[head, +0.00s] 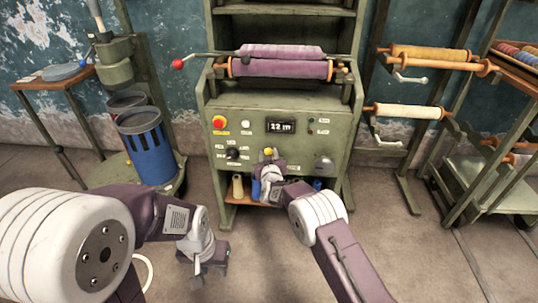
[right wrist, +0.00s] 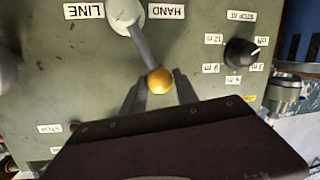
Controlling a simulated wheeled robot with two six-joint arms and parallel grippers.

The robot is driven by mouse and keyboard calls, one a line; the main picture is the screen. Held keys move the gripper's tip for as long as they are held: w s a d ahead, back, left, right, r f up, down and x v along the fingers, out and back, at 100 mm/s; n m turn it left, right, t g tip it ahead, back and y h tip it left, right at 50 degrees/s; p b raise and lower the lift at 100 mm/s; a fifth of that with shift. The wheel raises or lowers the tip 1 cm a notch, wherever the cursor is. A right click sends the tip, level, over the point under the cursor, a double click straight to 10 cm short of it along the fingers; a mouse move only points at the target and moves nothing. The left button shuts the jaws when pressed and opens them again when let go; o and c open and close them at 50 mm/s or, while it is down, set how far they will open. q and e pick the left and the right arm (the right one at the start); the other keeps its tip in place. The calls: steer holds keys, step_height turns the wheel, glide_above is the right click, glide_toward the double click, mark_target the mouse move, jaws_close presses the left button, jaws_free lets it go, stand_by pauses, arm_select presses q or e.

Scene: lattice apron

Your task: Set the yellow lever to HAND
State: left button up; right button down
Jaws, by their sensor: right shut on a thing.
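The yellow lever shows as a round yellow knob (right wrist: 160,81) on a grey stem from a pale round base, on the green machine's front panel. In the right wrist view, which sees the panel upside down, the stem leans toward the side of the HAND label (right wrist: 166,12), away from the LINE label (right wrist: 84,11). The knob also shows in the head view (head: 268,151). My right gripper (right wrist: 160,92) is shut on the knob, one finger on each side. My left gripper (head: 209,271) hangs low over the floor, fingers apart and empty, away from the panel.
A black selector dial (right wrist: 240,53) sits near the lever. The panel also has a red button (head: 219,122) and a 12 m display (head: 281,127). A red-knobbed crank (head: 178,64) sticks out above left. A blue bin (head: 147,147) stands left, a roll rack (head: 408,111) right.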

steer(key=c, duration=0.9)
jaws_free()
steer(key=shift+a+f, duration=0.1)
steer(key=shift+a, duration=0.05)
steer(key=shift+c, duration=0.2)
steer(key=p+v, duration=0.2)
steer(key=v, duration=0.7)
steer(key=shift+s, duration=0.1)
